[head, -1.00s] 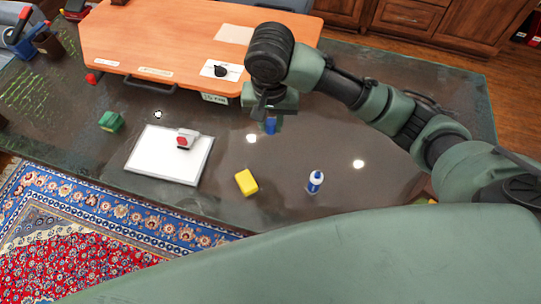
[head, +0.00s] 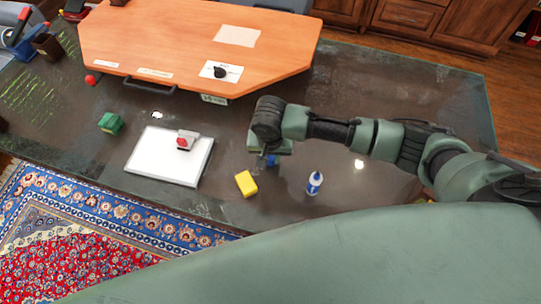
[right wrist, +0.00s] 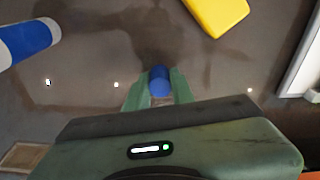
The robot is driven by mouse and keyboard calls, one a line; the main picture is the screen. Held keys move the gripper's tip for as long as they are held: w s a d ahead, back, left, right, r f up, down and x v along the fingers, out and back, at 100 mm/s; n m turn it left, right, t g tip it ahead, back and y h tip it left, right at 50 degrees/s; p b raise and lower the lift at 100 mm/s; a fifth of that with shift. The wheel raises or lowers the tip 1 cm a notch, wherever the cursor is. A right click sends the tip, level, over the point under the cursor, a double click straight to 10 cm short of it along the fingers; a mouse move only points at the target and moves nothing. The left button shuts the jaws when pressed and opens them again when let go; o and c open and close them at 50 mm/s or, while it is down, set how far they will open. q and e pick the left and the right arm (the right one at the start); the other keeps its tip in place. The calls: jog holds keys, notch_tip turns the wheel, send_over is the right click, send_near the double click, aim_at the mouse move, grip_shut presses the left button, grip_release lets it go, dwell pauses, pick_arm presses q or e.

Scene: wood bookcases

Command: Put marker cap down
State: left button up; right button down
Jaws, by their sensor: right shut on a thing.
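My right gripper (head: 268,158) is over the dark table between the yellow block and the blue-and-white bottle. It is shut on a small blue marker cap (right wrist: 159,80), seen between the two green fingers in the right wrist view. In the head view only a little of the blue cap (head: 271,160) shows below the gripper. It appears close to the table top, but I cannot tell if it touches. My left gripper is not in view.
A yellow block (head: 246,184) and a blue-and-white bottle (head: 314,183) stand nearby on the dark table (head: 225,220). A white board (head: 155,165) carries a red-and-white object (head: 187,140). A green block (head: 110,123) lies left. An orange raised board (head: 170,40) is behind.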

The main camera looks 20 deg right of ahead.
jog(key=c, duration=1.2)
grip_release()
jog(key=shift+f, duration=0.1)
notch_tip(320, 180, up, 12)
jog(key=s, duration=0.1)
jog(key=shift+a, duration=0.3)
jog(key=shift+s, duration=0.15)
